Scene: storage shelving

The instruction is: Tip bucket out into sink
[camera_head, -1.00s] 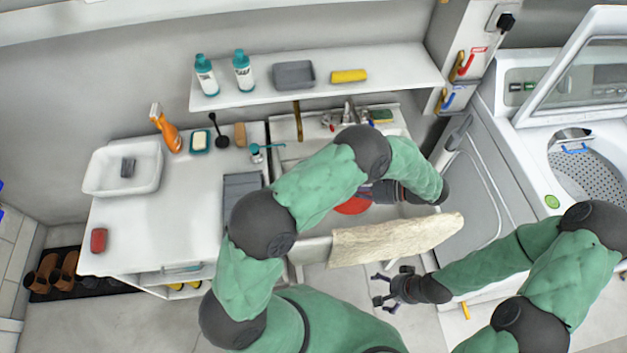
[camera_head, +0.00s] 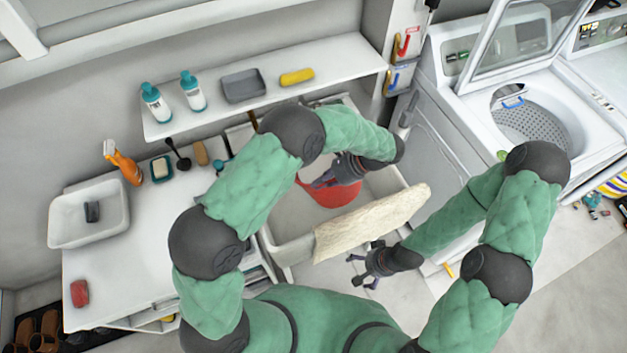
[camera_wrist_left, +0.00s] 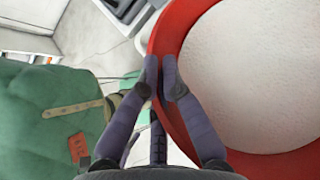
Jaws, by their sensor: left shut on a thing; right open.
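The red bucket (camera_head: 340,194) is in the sink (camera_head: 289,215) in the head view, partly hidden by my left arm. In the left wrist view, the bucket's red rim (camera_wrist_left: 170,38) curves around a pale, speckled round surface (camera_wrist_left: 255,75); I cannot tell how deep this lies. My left gripper (camera_head: 318,184) is shut on the bucket's rim, and its fingertips show in the left wrist view (camera_wrist_left: 160,68). My right gripper (camera_head: 362,268) is open and empty, in front of the sink and below the towel (camera_head: 372,224).
The towel hangs over the sink's front edge. A counter (camera_head: 135,240) with a white basin (camera_head: 90,213) and spray bottle (camera_head: 122,163) is at left. A shelf (camera_head: 265,85) is behind. An open washing machine (camera_head: 540,110) stands at right.

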